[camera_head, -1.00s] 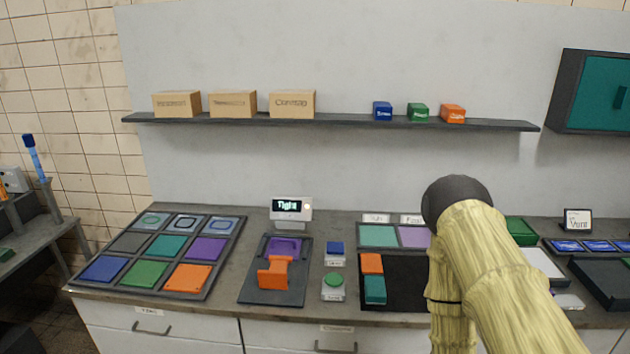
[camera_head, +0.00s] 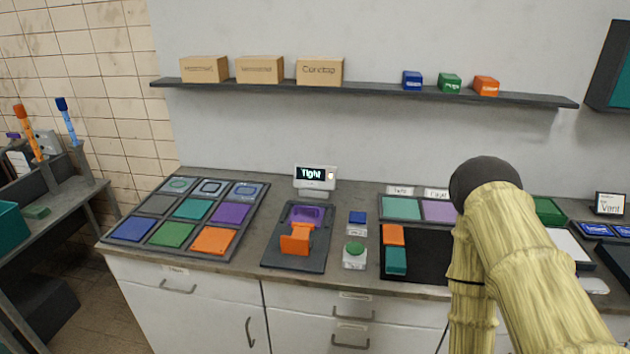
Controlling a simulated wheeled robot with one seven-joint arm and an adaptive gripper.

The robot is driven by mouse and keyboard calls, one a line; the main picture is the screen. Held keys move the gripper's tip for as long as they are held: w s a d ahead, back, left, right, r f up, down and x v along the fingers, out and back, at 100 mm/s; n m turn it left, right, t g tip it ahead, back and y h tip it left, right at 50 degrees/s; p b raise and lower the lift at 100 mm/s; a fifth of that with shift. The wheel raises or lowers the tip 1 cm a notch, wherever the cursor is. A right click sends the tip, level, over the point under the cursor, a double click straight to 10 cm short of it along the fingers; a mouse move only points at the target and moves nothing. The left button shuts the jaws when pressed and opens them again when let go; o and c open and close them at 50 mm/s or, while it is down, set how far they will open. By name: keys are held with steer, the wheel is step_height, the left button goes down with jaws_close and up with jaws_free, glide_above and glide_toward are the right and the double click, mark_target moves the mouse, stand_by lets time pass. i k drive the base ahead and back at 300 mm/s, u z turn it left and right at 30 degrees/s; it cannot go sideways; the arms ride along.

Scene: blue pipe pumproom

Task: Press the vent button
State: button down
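A small sign that seems to read "Vent" (camera_head: 610,204) stands at the right end of the counter, with blue pads (camera_head: 597,230) in front of it. My pale yellow arm (camera_head: 525,255) with a dark rounded joint covers the right front of the counter. My gripper is not in view.
An orange clamp-like piece (camera_head: 297,240) stands on a dark board left of the green button, before a display reading "Tight" (camera_head: 315,178). A tray of coloured tiles (camera_head: 180,251) lies farther left. A shelf (camera_head: 370,90) with boxes crosses the wall. Floor shows at lower left.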

mark_target(357, 218)
steer(key=u, duration=0.05)
steer(key=k, duration=0.5)
steer(key=z, duration=0.8)
steer(key=i, duration=0.6)
steer(key=u, duration=1.15)
steer(key=i, duration=0.3)
